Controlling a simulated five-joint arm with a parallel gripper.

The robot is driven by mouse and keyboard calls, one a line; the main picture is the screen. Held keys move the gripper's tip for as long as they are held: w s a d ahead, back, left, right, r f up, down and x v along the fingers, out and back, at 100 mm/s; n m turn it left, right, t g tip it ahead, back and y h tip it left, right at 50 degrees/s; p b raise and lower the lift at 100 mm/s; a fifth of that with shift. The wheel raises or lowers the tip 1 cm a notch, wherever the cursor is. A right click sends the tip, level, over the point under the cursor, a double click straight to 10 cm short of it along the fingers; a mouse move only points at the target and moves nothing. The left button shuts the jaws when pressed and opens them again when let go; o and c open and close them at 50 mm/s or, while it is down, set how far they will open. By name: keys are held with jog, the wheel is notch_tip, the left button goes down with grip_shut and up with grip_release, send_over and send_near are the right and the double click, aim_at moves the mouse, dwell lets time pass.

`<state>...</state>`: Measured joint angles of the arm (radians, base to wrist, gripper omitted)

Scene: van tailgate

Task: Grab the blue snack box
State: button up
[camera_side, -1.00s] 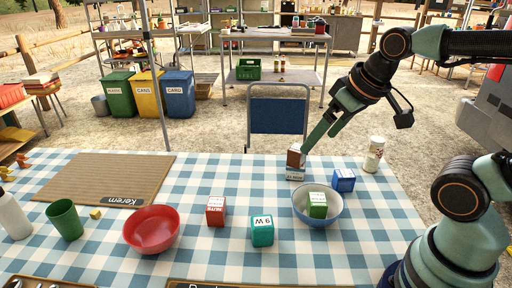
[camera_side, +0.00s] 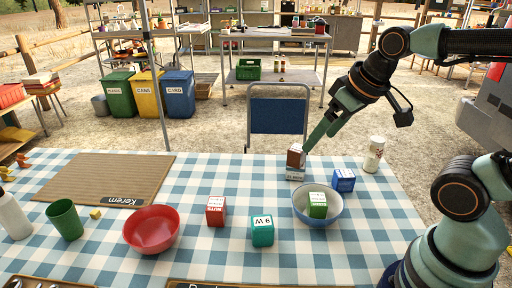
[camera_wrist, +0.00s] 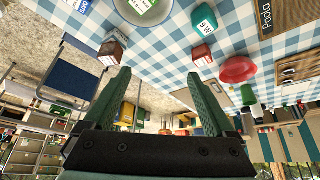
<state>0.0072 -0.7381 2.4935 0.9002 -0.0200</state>
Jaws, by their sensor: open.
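The blue snack box (camera_side: 344,180) stands on the checked tablecloth, right of the blue-and-white bowl (camera_side: 300,213). In the wrist view a small part of the blue box (camera_wrist: 82,5) shows at the top edge. My gripper (camera_side: 309,148) is at the table's far edge, left of and beyond the blue box and clear of it. Its fingers are spread with nothing between them in the wrist view (camera_wrist: 158,88). A brown-and-white box (camera_side: 295,164) stands close to the fingertips; I cannot tell whether they touch.
A green box (camera_side: 317,204) sits in the blue-and-white bowl. A white shaker (camera_side: 374,155) stands right of the blue box. A teal box (camera_side: 262,231), a red box (camera_side: 216,211) and a red bowl (camera_side: 152,230) are to the left. A chair (camera_side: 278,112) stands behind the table.

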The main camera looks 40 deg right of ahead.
jog(key=w+d+f+n+g, duration=0.3)
jog(key=d+f+n, duration=0.1)
jog(key=d, duration=0.6)
jog(key=n+g, duration=0.3)
jog(key=n, duration=0.3)
send_over(345, 173)
notch_tip(345, 173, down, 8)
jog(key=f, duration=0.6)
jog(key=shift+s+a, duration=0.1)
jog(key=shift+s, duration=0.3)
jog(key=shift+w+f, duration=0.2)
jog(key=shift+f, duration=1.25)
jog(key=shift+w+f, duration=0.15)
jog(key=shift+f, duration=1.25)
grip_shut()
jog(key=shift+r, duration=0.1)
